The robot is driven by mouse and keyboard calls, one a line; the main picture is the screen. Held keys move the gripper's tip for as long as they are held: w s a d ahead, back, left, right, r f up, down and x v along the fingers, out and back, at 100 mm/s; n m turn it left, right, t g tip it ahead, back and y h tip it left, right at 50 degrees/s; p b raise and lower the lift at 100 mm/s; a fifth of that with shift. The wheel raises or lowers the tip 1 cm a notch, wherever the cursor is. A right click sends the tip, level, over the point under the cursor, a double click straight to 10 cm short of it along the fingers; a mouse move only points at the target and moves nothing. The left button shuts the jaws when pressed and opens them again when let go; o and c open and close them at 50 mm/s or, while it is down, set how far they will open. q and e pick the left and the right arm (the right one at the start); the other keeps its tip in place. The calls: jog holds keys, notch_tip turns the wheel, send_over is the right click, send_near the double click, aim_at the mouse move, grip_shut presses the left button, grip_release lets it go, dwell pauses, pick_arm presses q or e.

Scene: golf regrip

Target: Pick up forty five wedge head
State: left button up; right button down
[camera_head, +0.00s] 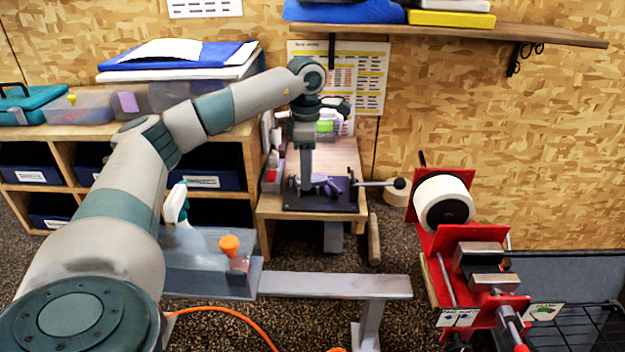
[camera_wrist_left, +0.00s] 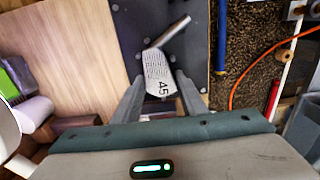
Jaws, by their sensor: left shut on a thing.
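The forty five wedge head (camera_wrist_left: 157,72) is a grey metal club head marked "45", with grooved lines on its face and a short hosel pointing up and right in the left wrist view. My left gripper (camera_wrist_left: 160,98) has one finger on each side of its lower end and is shut on it. In the head view my left gripper (camera_head: 306,183) is low over the dark plate (camera_head: 335,203) on the small wooden bench, and the wedge head is too small there to make out clearly. My right gripper is not in view.
A lever with a black knob (camera_head: 399,184) sticks out right of the bench. A red machine with a white roll (camera_head: 444,201) stands at the right. A grey beam (camera_head: 335,286) crosses in front. A spray bottle (camera_head: 176,205) stands left.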

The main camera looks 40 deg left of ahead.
pick_arm(q)
jog(key=shift+r, duration=0.1)
jog(key=shift+r+b, duration=0.4)
jog(key=shift+r, duration=0.15)
notch_tip(320, 180, up, 9)
jog(key=b, duration=0.1)
jog(key=shift+f, duration=0.15)
dwell(1.9)
